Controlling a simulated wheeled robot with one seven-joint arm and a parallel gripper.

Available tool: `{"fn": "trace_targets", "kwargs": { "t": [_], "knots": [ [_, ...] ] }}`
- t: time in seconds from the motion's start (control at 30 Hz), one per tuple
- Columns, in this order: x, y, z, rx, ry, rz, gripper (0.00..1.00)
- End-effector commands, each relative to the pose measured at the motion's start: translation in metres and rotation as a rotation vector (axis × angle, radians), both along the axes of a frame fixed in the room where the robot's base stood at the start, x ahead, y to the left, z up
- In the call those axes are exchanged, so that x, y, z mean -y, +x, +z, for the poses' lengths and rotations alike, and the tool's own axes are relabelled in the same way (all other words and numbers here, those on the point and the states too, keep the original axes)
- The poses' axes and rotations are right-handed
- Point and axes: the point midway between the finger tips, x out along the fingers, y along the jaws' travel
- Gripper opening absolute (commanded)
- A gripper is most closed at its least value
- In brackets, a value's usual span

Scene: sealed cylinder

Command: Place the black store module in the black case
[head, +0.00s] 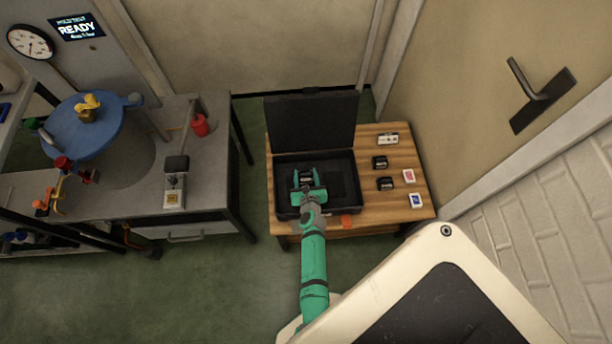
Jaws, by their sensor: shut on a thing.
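The black case (340,206) lies with its lid (311,124) raised on the wooden table. Its dark tray shows recesses on the right side. My teal gripper (307,180) is over the left part of the case's tray. It is shut on a small black module (302,178), which shows between the fingers. The gripper hides most of the module, and I cannot tell whether it touches the case floor. Two more small black modules, one behind (380,162) and one in front (385,184), sit on the table right of the case.
A pale label plate (388,139), a red-and-white item (409,176) and a blue-and-white item (416,200) lie at the table's right. An orange piece (346,221) is at the case's front edge. A grey workbench (130,200) with a blue round lid stands at left.

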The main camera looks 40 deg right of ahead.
Motion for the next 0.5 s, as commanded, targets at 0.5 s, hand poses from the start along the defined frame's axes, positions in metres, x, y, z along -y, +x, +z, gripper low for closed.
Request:
{"fn": "trace_targets", "kwargs": {
  "t": [0.5],
  "knots": [
    [-0.0006,0.0005,-0.0127,-0.003,0.000,-0.004,0.22]
  ]
}}
